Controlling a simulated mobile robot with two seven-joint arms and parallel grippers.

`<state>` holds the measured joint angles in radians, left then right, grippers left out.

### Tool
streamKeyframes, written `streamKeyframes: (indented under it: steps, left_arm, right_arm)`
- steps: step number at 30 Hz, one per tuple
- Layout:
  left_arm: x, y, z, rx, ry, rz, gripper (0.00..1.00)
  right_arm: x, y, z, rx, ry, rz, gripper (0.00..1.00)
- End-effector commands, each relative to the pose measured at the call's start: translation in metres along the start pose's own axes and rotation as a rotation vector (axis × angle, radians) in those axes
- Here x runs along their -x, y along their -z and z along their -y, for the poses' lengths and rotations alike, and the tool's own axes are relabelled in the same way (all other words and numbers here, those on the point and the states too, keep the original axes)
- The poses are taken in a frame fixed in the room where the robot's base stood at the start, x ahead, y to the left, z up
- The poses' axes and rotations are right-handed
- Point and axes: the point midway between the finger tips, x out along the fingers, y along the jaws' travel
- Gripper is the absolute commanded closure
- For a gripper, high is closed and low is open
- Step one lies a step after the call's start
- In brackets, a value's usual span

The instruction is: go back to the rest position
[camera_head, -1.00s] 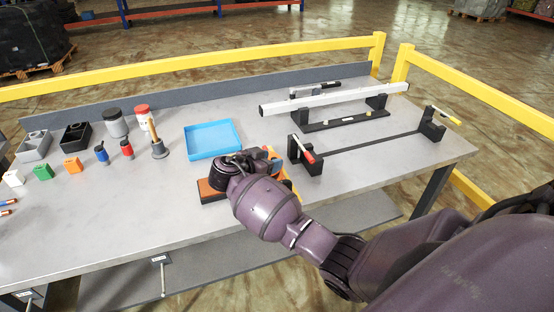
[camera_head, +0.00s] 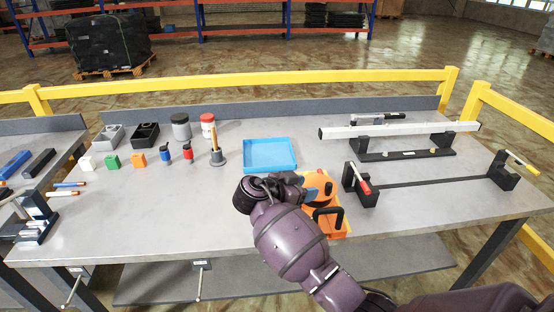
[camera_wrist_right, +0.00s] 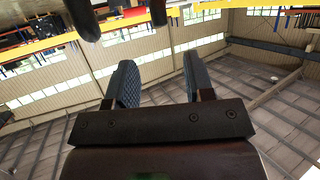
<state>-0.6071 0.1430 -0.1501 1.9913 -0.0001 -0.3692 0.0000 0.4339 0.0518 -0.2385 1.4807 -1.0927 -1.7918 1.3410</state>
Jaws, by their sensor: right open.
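My right gripper (camera_head: 303,190) shows in the head view above the front middle of the table, to the right of my purple wrist. It is close to an orange object with a black handle (camera_head: 327,200) in the picture; I cannot tell the gap in depth. In the right wrist view the two dark ribbed fingers of my right gripper (camera_wrist_right: 160,68) stand apart with nothing between them. My right arm covers part of the table front. My left gripper is in neither view.
The grey table (camera_head: 130,210) carries a blue tray (camera_head: 269,168), a white bar (camera_head: 400,130) on black stands and a black fixture with a red handle (camera_head: 362,187). Small blocks, cups and bins stand at left. A yellow rail (camera_head: 250,82) runs behind. The left-middle tabletop is clear.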

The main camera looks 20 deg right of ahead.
Motion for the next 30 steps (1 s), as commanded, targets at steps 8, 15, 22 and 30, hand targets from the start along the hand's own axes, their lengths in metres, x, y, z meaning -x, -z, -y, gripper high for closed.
streamKeyframes:
  steps: [8, 15, 22, 30]
  left_arm:
    - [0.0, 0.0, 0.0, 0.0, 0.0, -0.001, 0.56]
    - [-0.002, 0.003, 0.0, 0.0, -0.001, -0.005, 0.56]
    - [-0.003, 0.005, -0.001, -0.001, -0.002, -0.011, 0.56]
    - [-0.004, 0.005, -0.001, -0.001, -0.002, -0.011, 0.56]
  right_arm:
    - [0.0, 0.001, 0.007, 0.105, 0.043, -0.008, 0.52]
    - [0.026, 0.005, 0.068, 0.439, 0.484, -0.008, 0.52]
    - [0.05, -0.017, 0.078, 0.629, 0.929, -0.09, 0.52]
    - [0.052, -0.062, 0.012, 0.641, 1.264, -0.205, 0.52]
